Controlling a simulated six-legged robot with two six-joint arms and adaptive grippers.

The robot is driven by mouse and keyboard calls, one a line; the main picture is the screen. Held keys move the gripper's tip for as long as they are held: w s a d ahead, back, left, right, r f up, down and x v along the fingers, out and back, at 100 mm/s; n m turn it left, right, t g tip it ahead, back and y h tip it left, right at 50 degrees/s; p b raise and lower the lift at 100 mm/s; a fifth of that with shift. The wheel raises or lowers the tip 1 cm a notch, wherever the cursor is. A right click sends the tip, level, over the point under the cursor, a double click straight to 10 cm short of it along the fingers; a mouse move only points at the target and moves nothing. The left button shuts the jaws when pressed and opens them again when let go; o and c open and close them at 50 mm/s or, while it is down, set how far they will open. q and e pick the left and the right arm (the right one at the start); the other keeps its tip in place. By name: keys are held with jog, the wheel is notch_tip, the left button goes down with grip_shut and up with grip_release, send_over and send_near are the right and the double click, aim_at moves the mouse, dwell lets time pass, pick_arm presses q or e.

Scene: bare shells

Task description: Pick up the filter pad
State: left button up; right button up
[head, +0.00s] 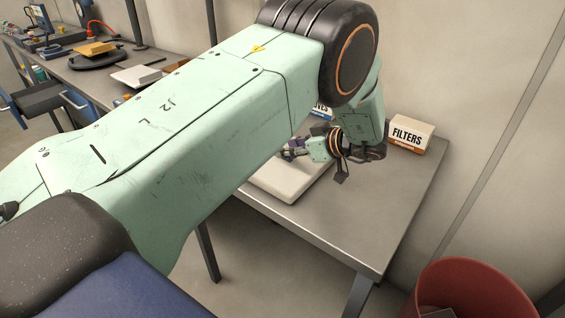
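I cannot make out a filter pad for certain. A white and orange box (410,136) labelled FILTERS stands at the back right of the grey table (362,222). A pale flat tray or slab (283,188) lies on the table to its left. My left arm crosses the view and hides much of the table. My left gripper (293,150) is small and partly hidden behind my arm, over the far part of the pale slab. I cannot tell whether its fingers are open or touch anything. My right gripper is not in view.
Part of another labelled box (321,111) shows behind my arm. A red bin (468,290) stands on the floor at the lower right. The table's front right is bare. A long bench (120,62) with tools and trays runs along the upper left.

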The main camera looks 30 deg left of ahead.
pick_arm(q)
jog(key=shift+x, duration=1.2)
jog(key=shift+a+f, duration=0.25)
jog(key=shift+f, duration=0.1)
jog(key=shift+s+r, duration=0.15)
jog(key=c, duration=0.5)
grip_shut()
